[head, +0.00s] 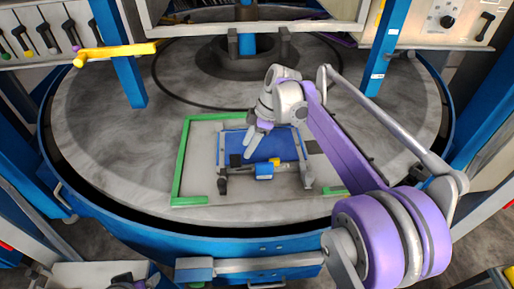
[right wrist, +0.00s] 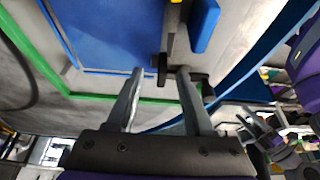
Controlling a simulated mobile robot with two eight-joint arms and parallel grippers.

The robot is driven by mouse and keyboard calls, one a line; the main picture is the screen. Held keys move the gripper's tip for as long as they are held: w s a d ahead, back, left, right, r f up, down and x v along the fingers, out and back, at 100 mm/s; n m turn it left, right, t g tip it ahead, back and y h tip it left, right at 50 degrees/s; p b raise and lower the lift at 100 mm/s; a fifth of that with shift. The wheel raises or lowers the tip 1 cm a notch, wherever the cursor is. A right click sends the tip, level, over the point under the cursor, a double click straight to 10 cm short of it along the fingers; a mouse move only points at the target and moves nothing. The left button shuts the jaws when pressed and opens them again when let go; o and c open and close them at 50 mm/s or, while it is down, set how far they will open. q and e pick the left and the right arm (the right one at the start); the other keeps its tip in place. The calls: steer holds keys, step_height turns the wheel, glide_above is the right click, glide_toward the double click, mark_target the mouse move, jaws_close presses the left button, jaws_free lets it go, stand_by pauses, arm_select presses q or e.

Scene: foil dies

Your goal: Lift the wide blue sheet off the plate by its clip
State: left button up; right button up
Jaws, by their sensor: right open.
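The wide blue sheet (head: 272,142) lies on the pale, green-edged plate (head: 203,150) in the head view. The sheet also fills the upper left of the right wrist view (right wrist: 105,35). A clip with a blue block (head: 264,171) and a yellow part sits along the sheet's near edge; the wrist view shows its dark bar and blue tab (right wrist: 205,28). My right gripper (right wrist: 160,72) is open, its fingers apart near the dark bar's end, with nothing visibly gripped.
A round grey table (head: 100,140) with a blue rim surrounds the plate. Blue posts (head: 118,55) stand at the back left and back right. A yellow handle (head: 115,52) sticks out at the left. The table left of the plate is clear.

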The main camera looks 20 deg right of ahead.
steer(key=x, duration=0.2)
steer(key=a+x, duration=0.1)
steer(key=x, duration=0.1)
steer(key=shift+s, duration=0.1)
steer(key=shift+a+f, duration=0.15)
steer(key=shift+f, duration=0.3)
jaws_close()
stand_by(1.0)
